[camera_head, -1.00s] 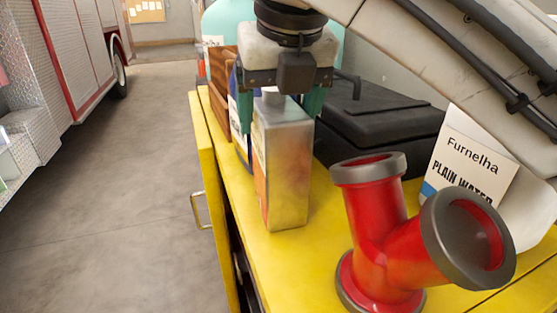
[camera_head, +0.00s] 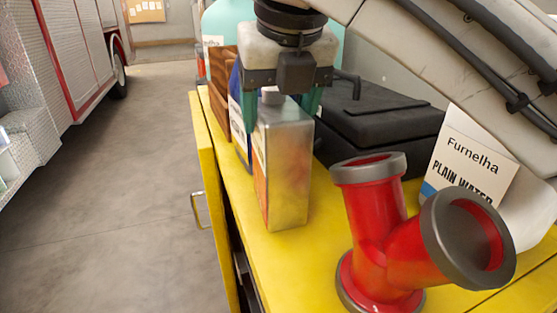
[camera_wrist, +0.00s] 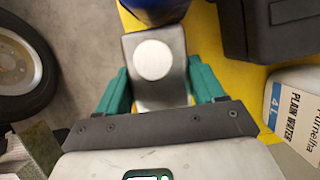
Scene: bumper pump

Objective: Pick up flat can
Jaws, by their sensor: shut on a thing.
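The flat can (camera_head: 287,165) is a tall, narrow metal can with a worn silver and orange-yellow side and a round cap. It stands upright on the yellow cabinet top, near its left edge. My gripper (camera_head: 292,100) is over its top, with a green finger on each side. In the wrist view, the can's grey top and pale round cap (camera_wrist: 153,60) lie between the two fingers of my gripper (camera_wrist: 158,88). The gripper is shut on the can. The can's base appears to be at the yellow surface; I cannot tell if there is a gap.
A red Y-shaped pipe fitting (camera_head: 395,235) stands at the front right. A black case (camera_head: 385,120) lies behind the can, and a white "Plain Water" container (camera_head: 470,165) is at right. A blue container (camera_wrist: 155,8) and a wooden crate (camera_head: 222,85) are close behind.

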